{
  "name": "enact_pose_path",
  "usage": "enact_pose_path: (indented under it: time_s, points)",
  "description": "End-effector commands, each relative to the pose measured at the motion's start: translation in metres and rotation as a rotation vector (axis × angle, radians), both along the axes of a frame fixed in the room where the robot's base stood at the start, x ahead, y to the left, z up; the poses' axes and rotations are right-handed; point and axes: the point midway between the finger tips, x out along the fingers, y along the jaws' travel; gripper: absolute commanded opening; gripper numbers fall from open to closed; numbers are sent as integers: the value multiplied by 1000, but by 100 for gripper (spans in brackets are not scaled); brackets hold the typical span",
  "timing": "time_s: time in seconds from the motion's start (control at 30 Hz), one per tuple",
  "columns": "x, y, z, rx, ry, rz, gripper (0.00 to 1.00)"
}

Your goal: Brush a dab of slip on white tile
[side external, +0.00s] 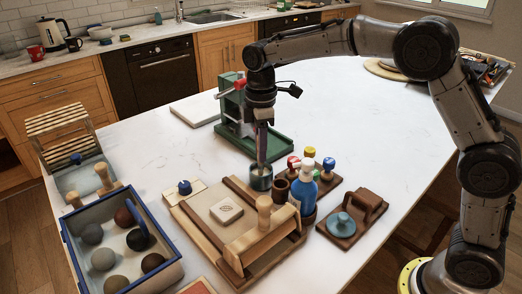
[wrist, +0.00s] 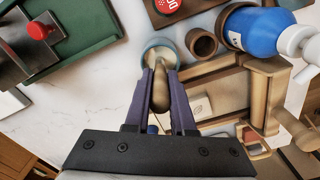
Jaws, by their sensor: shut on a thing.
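My gripper (side external: 262,138) points straight down, its purple fingers (wrist: 160,85) shut on the wooden handle of a brush (wrist: 160,95). The brush's lower end (side external: 261,165) is at the mouth of a small grey-green cup (side external: 261,182). The cup's rim and pale inside show in the wrist view (wrist: 151,48). The brush tip is hidden, so I cannot tell whether it touches the contents.
A blue bottle (side external: 302,192), a brown cup (side external: 282,189) and several coloured-top stamps crowd the cup's right. A wooden rolling pin frame (side external: 262,240) stands in front. A green press (side external: 235,112) stands behind. A blue crate (side external: 75,235) of balls is at left.

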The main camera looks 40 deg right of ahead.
Motion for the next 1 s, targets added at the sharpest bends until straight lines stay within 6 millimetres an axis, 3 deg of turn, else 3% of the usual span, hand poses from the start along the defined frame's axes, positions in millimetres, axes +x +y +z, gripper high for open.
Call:
enact_pose_path:
  time_s: [0.6,1.0]
  points:
    - [0,0,56,0,-1,0,0]
    - [0,0,61,0,1,-1,0]
